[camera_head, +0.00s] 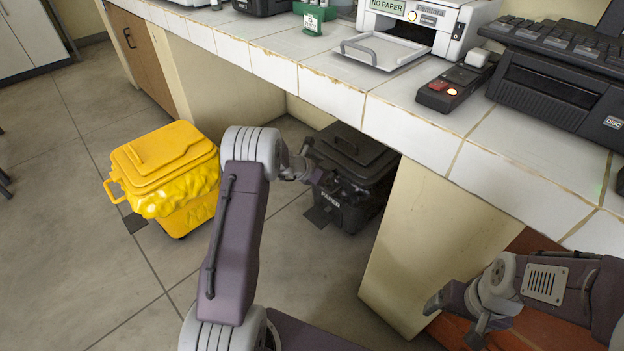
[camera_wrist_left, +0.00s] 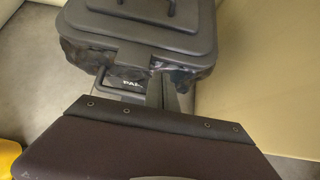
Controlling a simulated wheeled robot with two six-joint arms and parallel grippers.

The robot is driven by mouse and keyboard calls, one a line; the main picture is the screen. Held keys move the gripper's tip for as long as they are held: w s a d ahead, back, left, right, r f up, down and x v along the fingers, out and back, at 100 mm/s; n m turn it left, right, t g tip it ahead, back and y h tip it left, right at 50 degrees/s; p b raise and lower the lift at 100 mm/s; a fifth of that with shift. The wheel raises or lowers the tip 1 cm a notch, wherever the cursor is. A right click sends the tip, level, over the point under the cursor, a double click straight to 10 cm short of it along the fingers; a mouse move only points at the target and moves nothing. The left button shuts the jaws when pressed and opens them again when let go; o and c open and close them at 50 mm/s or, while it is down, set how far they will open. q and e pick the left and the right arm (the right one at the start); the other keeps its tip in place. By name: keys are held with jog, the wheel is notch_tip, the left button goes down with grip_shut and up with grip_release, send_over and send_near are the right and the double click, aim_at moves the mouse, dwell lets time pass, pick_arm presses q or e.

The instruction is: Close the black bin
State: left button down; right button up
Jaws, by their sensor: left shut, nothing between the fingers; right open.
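The black bin (camera_head: 345,207), marked "PAPER", stands on the floor under the counter. Its ridged lid (camera_head: 352,146) lies over the top and looks down or nearly so; dark bag material bulges under its edge. The lid also shows in the left wrist view (camera_wrist_left: 150,33). My left gripper (camera_head: 320,176) is shut and empty at the bin's front edge, just below the lid; I cannot tell whether it touches. Its narrow fingers (camera_wrist_left: 163,90) show in front of the bin in the left wrist view. My right gripper (camera_head: 455,318) is open and empty at lower right, away from the bin.
A yellow bin (camera_head: 165,170) with its lid on stands left of the black bin. A white-tiled counter (camera_head: 400,120) overhangs the black bin, with a printer (camera_head: 440,25) on it. A cream panel (camera_head: 425,230) stands to its right. The floor in front is open.

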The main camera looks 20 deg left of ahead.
pick_arm(q)
jog(key=p+v, duration=0.2)
jog(key=v, duration=0.6)
jog(key=shift+a, duration=0.1)
